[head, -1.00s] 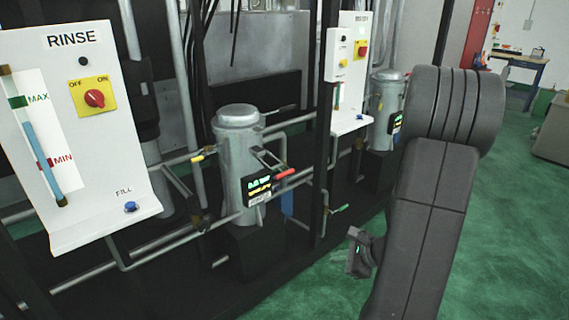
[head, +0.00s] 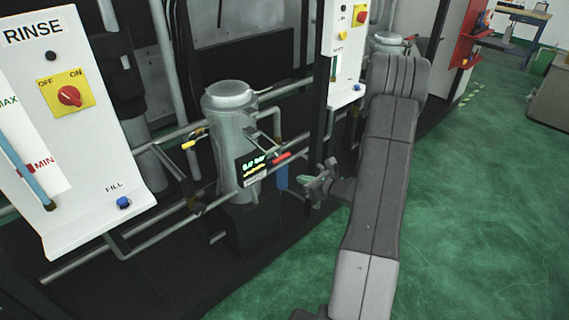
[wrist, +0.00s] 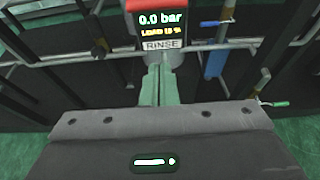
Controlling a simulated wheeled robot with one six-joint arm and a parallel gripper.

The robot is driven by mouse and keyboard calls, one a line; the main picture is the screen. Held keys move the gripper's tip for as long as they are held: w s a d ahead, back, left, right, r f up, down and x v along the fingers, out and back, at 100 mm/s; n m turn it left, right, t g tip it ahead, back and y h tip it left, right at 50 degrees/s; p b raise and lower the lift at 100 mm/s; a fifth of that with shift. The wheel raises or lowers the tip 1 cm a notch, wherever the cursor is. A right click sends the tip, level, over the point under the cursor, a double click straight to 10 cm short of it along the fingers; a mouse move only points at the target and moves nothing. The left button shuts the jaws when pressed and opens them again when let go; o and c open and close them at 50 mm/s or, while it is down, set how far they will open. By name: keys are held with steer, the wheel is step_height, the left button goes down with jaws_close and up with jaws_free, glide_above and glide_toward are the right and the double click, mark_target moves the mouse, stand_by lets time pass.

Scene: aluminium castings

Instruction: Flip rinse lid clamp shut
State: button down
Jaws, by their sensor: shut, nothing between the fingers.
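The rinse canister (head: 232,135) is a grey metal cylinder with a domed lid (head: 229,96). A metal clamp linkage (head: 262,141) sits on its right front side, and its red handle (head: 281,159) sticks out to the right beside a small black display. In the wrist view a red part (wrist: 135,5) shows at the top edge, above the display (wrist: 160,25) reading 0.0 bar and RINSE. My gripper (head: 316,186) is right of and slightly below the red handle, apart from it. Its fingers (wrist: 160,87) are shut and empty, below the display in the wrist view.
The RINSE panel (head: 90,130) with a red switch stands at the left. Horizontal pipes, a yellow-handled valve (head: 193,140) and a dark upright post (head: 321,95) surround the canister. A second canister (head: 388,42) is behind my arm. Green floor (head: 470,190) is clear at the right.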

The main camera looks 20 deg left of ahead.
steer(key=w+a+p, duration=0.3)
steer(key=a+p, duration=0.2)
steer(key=a, duration=0.3)
steer(key=shift+w+a+r, duration=0.25)
steer(key=shift+w+a, duration=0.05)
steer(key=shift+a, duration=0.1)
steer(key=shift+r, duration=0.1)
